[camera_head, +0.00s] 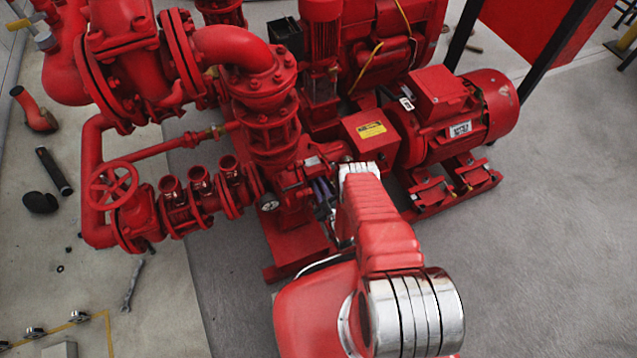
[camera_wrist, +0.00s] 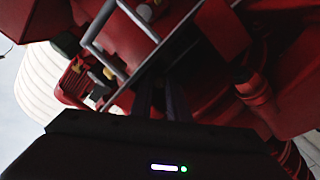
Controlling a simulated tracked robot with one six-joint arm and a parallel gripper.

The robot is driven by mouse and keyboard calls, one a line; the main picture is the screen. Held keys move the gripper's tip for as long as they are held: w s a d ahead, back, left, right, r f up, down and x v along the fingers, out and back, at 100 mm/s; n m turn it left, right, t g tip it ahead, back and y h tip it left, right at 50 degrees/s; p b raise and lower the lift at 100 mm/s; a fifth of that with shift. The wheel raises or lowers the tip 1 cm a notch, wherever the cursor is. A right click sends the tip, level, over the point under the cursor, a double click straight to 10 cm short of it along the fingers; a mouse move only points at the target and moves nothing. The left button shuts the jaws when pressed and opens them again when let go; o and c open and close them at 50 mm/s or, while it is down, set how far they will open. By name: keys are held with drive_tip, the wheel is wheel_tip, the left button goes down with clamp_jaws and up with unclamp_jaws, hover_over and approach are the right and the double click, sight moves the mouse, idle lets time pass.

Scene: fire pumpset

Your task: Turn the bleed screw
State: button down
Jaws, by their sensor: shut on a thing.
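My gripper (camera_head: 322,190) reaches down to the pump casing (camera_head: 292,205) in the head view, behind my red arm link. In the wrist view my gripper (camera_wrist: 162,88) shows as two dark fingers close together, their tips in shadow against the red pump body. The fingers are shut on a small part there, at the place of the bleed screw. The bleed screw itself is hidden between the fingertips and too dark to make out in either view.
A red motor (camera_head: 455,115) stands right of the pump. A pressure gauge (camera_head: 269,202) and a red handwheel (camera_head: 111,186) are to the left. A wrench (camera_head: 132,285) lies on the floor. Grey bars (camera_wrist: 112,45) cross close to the fingers in the wrist view.

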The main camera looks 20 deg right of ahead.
drive_tip(key=shift+s+f+n, duration=0.15)
drive_tip(key=shift+n, duration=1.85)
drive_tip(key=c, duration=2.1)
unclamp_jaws()
drive_tip(key=shift+o, duration=0.6)
